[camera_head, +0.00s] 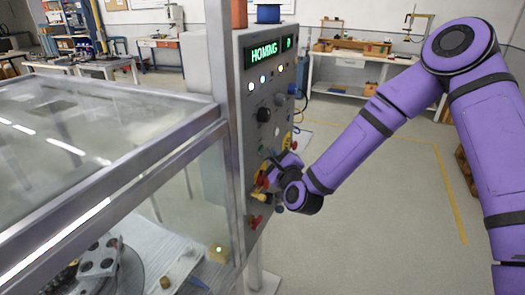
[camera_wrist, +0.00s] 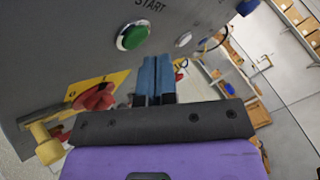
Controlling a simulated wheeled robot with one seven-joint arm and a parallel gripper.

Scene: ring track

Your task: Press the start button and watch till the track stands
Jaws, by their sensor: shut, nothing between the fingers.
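The green start button (camera_wrist: 132,36) shows in the wrist view, in a pale ring on the grey panel under the word START. My gripper's blue fingers (camera_wrist: 156,68) are shut and empty, below and to the right of the button in that view. Whether they touch the panel I cannot tell. In the head view my gripper (camera_head: 271,172) is at the lower part of the control panel (camera_head: 252,115), and I cannot make out the start button there. Part of the round track (camera_head: 66,288) shows behind glass at the lower left.
A red rotary knob (camera_wrist: 95,97) on a yellow plate and a yellow fitting (camera_wrist: 45,145) are close to my gripper. The glass enclosure's metal frame (camera_head: 222,140) stands left of the panel. Open floor (camera_head: 400,190) is to the right.

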